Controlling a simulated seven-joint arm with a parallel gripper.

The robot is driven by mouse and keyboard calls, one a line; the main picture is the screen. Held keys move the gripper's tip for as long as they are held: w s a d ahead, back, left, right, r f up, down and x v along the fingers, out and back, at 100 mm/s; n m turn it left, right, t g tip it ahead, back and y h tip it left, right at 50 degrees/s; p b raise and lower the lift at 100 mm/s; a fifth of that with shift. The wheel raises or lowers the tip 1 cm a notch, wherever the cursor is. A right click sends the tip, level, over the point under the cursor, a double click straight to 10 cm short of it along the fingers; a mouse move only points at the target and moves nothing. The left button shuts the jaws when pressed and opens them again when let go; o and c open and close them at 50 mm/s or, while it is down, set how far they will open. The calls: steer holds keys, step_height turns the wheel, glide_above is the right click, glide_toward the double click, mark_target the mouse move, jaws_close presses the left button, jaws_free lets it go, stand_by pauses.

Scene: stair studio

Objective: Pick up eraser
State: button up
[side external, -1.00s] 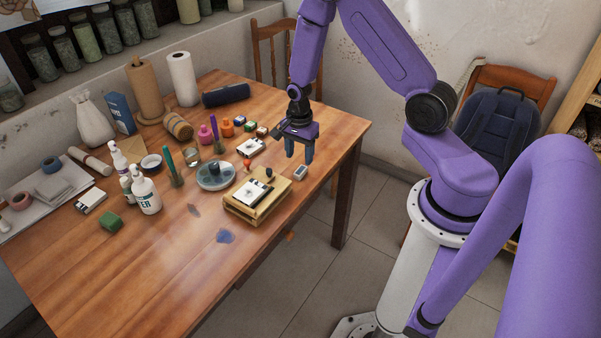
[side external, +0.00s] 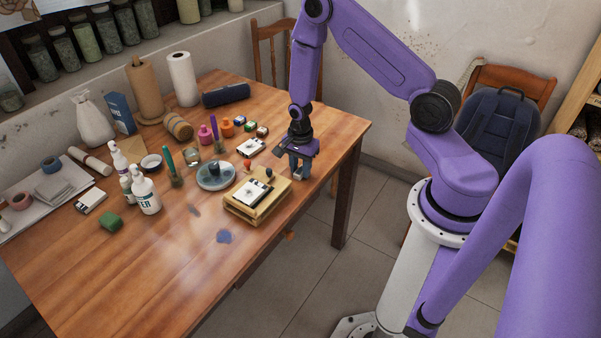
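My gripper (side external: 300,169) points down at the right edge of the wooden table, to the right of the small wooden box. It is low, with its fingertips close to the tabletop. A small pale block with a grey face, which looks like the eraser, lay at this spot in the earlier view. It is now hidden or nearly hidden by the fingers. I cannot tell whether the fingers are apart around it or closed on it.
The wooden box (side external: 241,212) with a white card on top stands just left of my gripper. A grey round dish (side external: 216,184), bottles (side external: 146,195) and small paint pots (side external: 227,130) stand farther left and behind. The table's front (side external: 160,285) is mostly clear.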

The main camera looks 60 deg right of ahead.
mark_target(300, 170)
jaws_close()
steer(key=shift+r, duration=0.2)
steer(key=shift+r, duration=0.45)
step_height(300, 170, up, 2)
steer(key=shift+r, duration=0.1)
steer(key=s+a+r, duration=0.3)
steer(key=s+r, duration=0.6)
steer(key=s, duration=0.4)
steer(key=shift+s+a+r, duration=0.15)
steer(key=shift+s+r, duration=0.15)
